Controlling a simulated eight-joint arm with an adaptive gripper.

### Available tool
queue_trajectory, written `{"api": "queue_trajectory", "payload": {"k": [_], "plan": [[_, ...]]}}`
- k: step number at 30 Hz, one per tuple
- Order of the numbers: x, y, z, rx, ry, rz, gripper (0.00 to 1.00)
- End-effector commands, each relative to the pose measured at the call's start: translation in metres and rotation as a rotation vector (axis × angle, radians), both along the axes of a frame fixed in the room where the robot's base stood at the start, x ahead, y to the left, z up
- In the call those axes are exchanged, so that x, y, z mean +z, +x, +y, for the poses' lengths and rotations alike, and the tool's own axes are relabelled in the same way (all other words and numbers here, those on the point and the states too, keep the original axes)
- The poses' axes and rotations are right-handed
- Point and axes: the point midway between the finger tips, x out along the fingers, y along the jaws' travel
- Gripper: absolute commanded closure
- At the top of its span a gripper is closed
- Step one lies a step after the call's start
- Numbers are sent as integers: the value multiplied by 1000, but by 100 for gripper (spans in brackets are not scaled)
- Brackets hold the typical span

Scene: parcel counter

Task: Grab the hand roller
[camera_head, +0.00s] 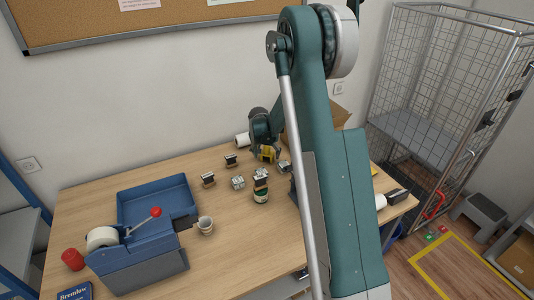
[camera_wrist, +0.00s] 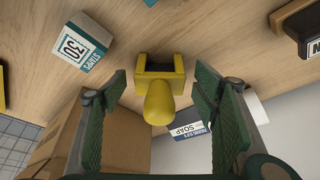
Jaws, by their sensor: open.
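The hand roller (camera_wrist: 160,95) is yellow, with a rounded handle toward me and a dark roller in its frame at the far end. In the wrist view it lies between the two green finger pads of my gripper (camera_wrist: 160,82), with a visible gap on each side. My gripper is open and holds nothing. In the head view my gripper (camera_head: 262,143) is low over the back of the counter, and the yellow of the roller (camera_head: 268,154) shows just below it, partly hidden by the gripper.

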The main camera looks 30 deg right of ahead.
Motion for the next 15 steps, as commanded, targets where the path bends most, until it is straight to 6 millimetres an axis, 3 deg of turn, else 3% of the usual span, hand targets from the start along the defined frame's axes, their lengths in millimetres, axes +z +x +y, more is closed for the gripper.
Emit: {"api": "queue_trajectory", "payload": {"k": [15], "plan": [[-8,2,-2,0,0,0,40]]}}
